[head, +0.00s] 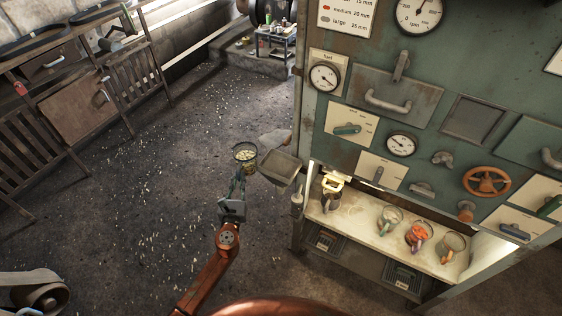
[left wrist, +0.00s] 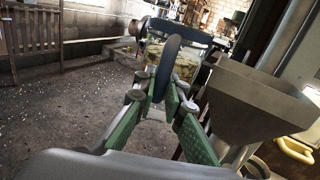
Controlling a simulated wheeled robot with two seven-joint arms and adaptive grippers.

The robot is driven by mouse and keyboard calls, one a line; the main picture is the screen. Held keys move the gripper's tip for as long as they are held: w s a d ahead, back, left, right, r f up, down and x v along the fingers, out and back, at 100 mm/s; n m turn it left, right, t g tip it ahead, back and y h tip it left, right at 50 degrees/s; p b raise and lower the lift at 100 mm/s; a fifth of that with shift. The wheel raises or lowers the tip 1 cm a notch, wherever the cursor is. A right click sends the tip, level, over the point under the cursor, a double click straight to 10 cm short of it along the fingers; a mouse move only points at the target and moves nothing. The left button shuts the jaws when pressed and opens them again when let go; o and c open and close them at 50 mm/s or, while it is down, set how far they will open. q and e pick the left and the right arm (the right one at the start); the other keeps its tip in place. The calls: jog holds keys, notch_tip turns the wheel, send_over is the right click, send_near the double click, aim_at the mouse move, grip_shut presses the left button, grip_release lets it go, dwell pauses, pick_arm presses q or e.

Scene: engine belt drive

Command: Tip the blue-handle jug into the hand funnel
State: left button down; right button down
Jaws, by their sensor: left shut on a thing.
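The blue-handle jug (head: 245,155) is a clear jug with yellowish contents, seen from above in the head view with its open top up, roughly upright. My left gripper (head: 238,180) is shut on its handle; in the left wrist view the dark blue handle (left wrist: 167,68) stands between the green fingers, with the jug body (left wrist: 186,64) behind it. The hand funnel (head: 280,166) is a grey square hopper at the cabinet's left side, just right of the jug and apart from it. It also shows in the left wrist view (left wrist: 255,100), right of the fingers. My right gripper is not in view.
A green control cabinet (head: 335,150) with dials and levers stands on the right. Its lit shelf (head: 360,212) holds several jugs, one with orange contents (head: 419,235). A wooden rack (head: 75,105) stands at the left. The floor between is open, with pale scattered bits.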

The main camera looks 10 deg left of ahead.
aim_at(239, 172)
pick_arm(q)
jog(key=shift+s+r, duration=0.1)
jog(key=shift+r, duration=0.05)
jog(key=r+p, duration=0.1)
jog(key=r+m+p, duration=0.1)
jog(key=r+p, duration=0.1)
jog(key=shift+d+r+m, duration=0.25)
jog(key=shift+r+m, duration=0.15)
jog(key=d+r+m+t+h+p, duration=0.1)
jog(key=r+m, duration=0.4)
jog(key=m, duration=0.6)
jog(key=shift+s+d+t+h+p, duration=0.2)
jog(key=shift+d+t+h+p, duration=0.3)
jog(key=shift+d+p, duration=0.55)
jog(key=shift+d+r+m, duration=0.1)
jog(key=shift+d+m, duration=0.05)
jog(key=shift+m, duration=0.15)
jog(key=shift+r, duration=0.15)
